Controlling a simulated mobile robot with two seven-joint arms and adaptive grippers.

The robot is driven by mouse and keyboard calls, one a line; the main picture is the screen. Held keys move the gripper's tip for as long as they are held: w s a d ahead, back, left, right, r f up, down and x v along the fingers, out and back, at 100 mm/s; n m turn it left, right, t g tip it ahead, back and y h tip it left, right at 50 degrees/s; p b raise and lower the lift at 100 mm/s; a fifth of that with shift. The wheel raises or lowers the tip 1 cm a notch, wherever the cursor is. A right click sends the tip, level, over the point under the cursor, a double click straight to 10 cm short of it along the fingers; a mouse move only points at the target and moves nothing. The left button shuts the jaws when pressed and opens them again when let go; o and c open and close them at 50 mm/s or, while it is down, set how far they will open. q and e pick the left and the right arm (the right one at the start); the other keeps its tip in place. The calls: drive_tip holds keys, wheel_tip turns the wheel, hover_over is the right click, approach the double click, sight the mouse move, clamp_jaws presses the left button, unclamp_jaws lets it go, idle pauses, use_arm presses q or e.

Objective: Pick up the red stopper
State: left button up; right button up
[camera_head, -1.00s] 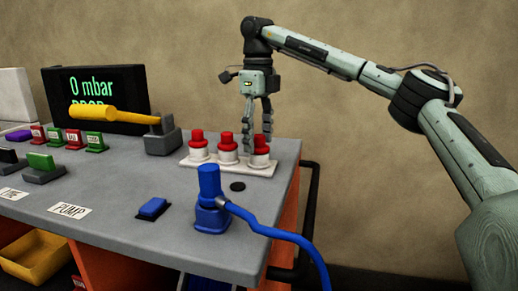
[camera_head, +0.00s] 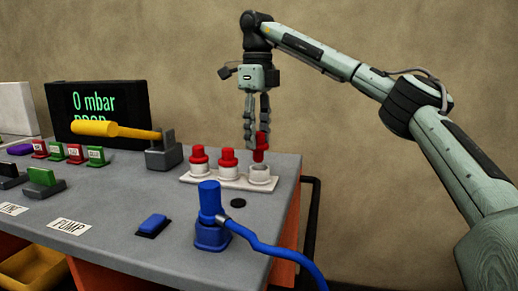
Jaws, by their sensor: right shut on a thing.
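My right gripper (camera_head: 256,140) points straight down and is shut on a red stopper (camera_head: 261,148). It holds this stopper just above the rightmost white socket (camera_head: 260,176), which shows its open top. Two more red stoppers, one at the left (camera_head: 199,155) and one in the middle (camera_head: 228,158), sit upright in their white sockets on the same white rack (camera_head: 236,183). My left gripper is not in view.
A blue connector (camera_head: 210,205) with a blue hose stands at the front of the grey table (camera_head: 120,217). A yellow-handled lever (camera_head: 110,130) is left of the rack. A black display (camera_head: 95,110) stands behind it. The table's right edge is close to the rack.

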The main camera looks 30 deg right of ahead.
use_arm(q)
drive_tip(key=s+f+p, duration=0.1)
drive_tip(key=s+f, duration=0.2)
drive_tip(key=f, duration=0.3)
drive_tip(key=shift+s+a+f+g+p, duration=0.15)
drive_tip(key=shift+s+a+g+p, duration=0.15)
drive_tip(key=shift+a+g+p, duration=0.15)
use_arm(e)
drive_tip(key=w+a+r, duration=0.5)
drive_tip(key=a+r, duration=0.4)
drive_tip(key=a, duration=0.1)
drive_tip(key=shift+w+r, duration=0.15)
drive_tip(key=shift+r, duration=0.05)
